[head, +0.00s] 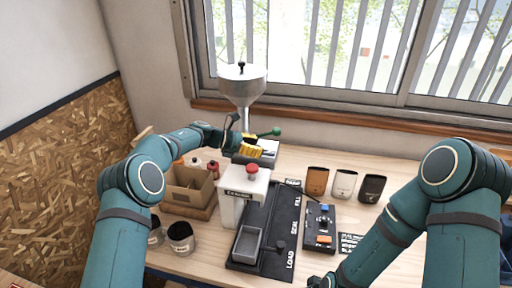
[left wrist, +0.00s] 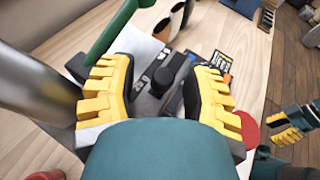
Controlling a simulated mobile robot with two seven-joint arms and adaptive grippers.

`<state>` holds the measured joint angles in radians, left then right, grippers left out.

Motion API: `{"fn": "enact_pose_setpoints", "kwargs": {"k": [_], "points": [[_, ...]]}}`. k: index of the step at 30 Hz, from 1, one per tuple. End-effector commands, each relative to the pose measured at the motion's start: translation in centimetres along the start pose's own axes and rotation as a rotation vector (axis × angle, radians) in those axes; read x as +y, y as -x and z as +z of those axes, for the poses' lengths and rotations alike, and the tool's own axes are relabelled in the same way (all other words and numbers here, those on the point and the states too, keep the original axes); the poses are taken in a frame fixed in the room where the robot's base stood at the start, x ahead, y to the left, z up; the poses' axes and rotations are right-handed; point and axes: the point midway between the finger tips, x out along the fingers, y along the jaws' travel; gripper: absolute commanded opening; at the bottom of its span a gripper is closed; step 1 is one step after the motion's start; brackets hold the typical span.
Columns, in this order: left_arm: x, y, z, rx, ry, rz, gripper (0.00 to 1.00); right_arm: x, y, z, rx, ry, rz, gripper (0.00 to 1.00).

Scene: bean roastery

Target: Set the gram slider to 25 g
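The gram slider's dark round knob (left wrist: 174,68) sits on a dark grey block with a pale marked face. Its numbers are too small to read, so I cannot tell its setting. My left gripper (left wrist: 158,88) is open, with one yellow finger on each side of the knob and visible gaps to it. In the head view my left gripper (head: 250,147) is beside the steel hopper (head: 243,86) and largely covers the slider. My right gripper (head: 320,282) is at the bottom edge, mostly cut off. In the left wrist view the right gripper (left wrist: 291,126) shows spread yellow fingers, apparently empty.
A white sealer with a red button (head: 252,169) stands in front, beside a black track (head: 273,232). A cardboard box (head: 190,187) is to the left; several bags (head: 344,184) stand to the right.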

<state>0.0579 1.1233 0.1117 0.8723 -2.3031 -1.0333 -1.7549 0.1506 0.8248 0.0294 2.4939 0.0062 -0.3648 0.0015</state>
Motion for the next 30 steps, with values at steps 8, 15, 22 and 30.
{"fn": "enact_pose_setpoints", "kwargs": {"k": [8, 15, 22, 30], "points": [[0.0, 0.0, 0.0, -0.001, 0.000, 0.000, 0.51, 0.0, 0.0, 0.0, 0.000, 0.000, 0.000, 0.47], [0.0, 2.2, 0.0, 0.000, 0.000, 0.003, 0.51, 0.0, 0.0, 0.0, 0.000, 0.000, 0.000, 0.47], [0.0, 7.0, 0.0, 0.001, 0.000, 0.003, 0.51, 0.0, 0.0, 0.0, 0.000, 0.000, 0.000, 0.47], [0.0, 11.1, 0.0, 0.000, 0.001, 0.002, 0.51, 0.0, 0.0, 0.0, 0.000, 0.000, 0.000, 0.47]]}}
